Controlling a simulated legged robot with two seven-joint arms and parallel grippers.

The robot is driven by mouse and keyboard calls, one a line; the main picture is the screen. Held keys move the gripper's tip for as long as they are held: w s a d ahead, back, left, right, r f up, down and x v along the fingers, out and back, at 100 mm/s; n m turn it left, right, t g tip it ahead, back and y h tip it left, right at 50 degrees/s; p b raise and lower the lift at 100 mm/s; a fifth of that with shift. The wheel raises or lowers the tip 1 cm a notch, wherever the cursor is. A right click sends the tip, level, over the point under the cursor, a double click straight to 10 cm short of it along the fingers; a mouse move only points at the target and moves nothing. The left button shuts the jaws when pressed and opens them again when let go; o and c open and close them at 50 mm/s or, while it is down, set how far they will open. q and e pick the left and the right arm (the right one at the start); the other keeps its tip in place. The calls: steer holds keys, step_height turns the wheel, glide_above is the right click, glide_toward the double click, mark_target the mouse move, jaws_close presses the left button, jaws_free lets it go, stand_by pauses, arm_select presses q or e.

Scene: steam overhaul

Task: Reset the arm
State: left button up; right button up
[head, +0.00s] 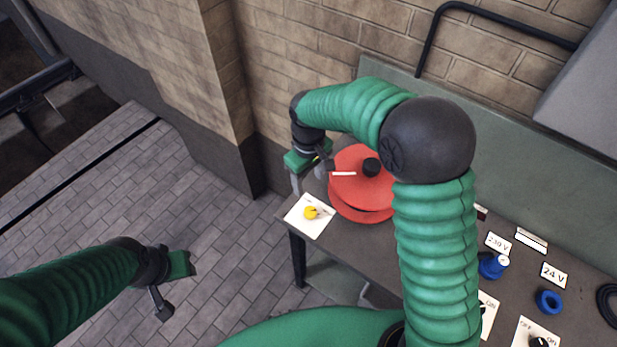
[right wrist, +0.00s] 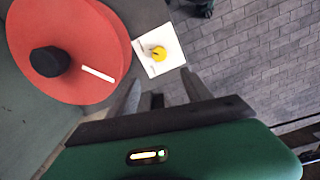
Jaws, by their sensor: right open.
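My right arm reaches up over the table and bends left. Its gripper (head: 310,178) is open and empty, above the table's left end beside a red round disc (head: 350,200) with a black knob (head: 371,167) and a white mark. In the right wrist view the gripper's fingers (right wrist: 158,97) are apart, with the red disc (right wrist: 92,25) at the upper left. A white plate (right wrist: 147,60) with a yellow knob (right wrist: 158,53) lies just beyond the fingers. My left gripper (head: 176,289) hangs over the paved floor, away from the table; its jaw opening is unclear.
The table (head: 340,237) stands against a brick wall (head: 280,55). To the right are a 230 V label (head: 497,243), a blue plug (head: 492,266), a 24 V label (head: 553,275), a blue ring (head: 549,301) and switch plates. The paved floor (head: 200,215) at left is clear.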

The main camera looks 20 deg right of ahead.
steer(key=shift+r, duration=0.65)
steer(key=s+d+f+m+t+b, duration=0.1)
steer(key=s+d+f+m, duration=0.1)
steer(key=s, duration=0.5)
steer(key=s+d+f+m+t+b, duration=0.1)
steer(key=s+d+f+m+b, duration=0.1)
steer(key=s, duration=0.6)
steer(key=shift+s+d+m+t, duration=0.15)
steer(key=shift+d+m+t, duration=0.15)
steer(key=shift+d+m, duration=0.4)
steer(key=shift+s+r, duration=0.1)
steer(key=shift+s, duration=0.05)
steer(key=shift+d, duration=0.1)
